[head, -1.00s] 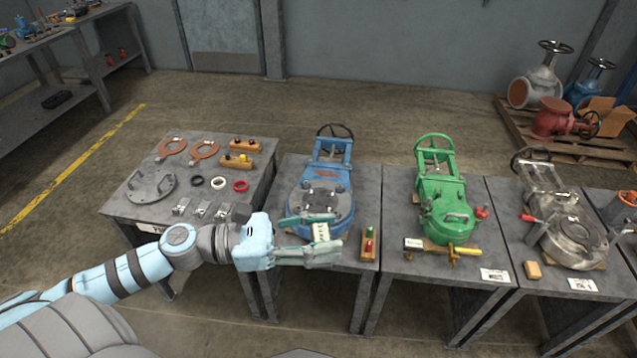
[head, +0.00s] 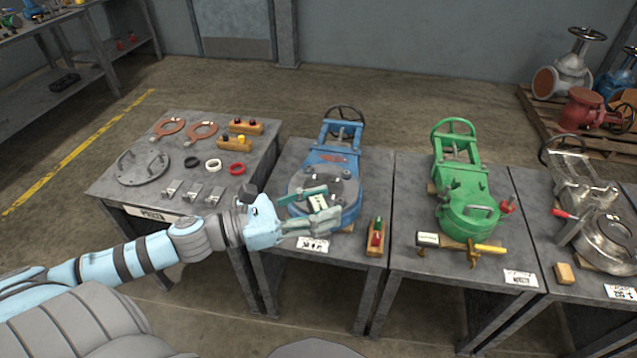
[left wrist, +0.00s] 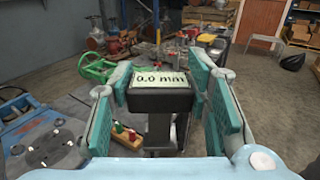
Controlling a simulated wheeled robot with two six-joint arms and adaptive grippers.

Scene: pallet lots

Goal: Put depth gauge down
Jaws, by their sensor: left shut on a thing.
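My left gripper (head: 316,207) is shut on the depth gauge (head: 319,202), whose pale display faces up. In the left wrist view the gauge (left wrist: 160,97) sits between the green finger pads, its display reads "0.0 mm", and its dark stem runs down between them. In the head view the gauge overlaps the front of the blue valve (head: 345,160) and its round grey flange. I cannot tell whether the gauge touches the valve. My right gripper is not in view.
A wooden block with red and green knobs (head: 376,238) stands right of the blue valve. A label (head: 313,245) lies at the table's front edge. The green valve (head: 463,200) is on the adjoining table. The left table (head: 120,200) holds rings, brackets and a round plate.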

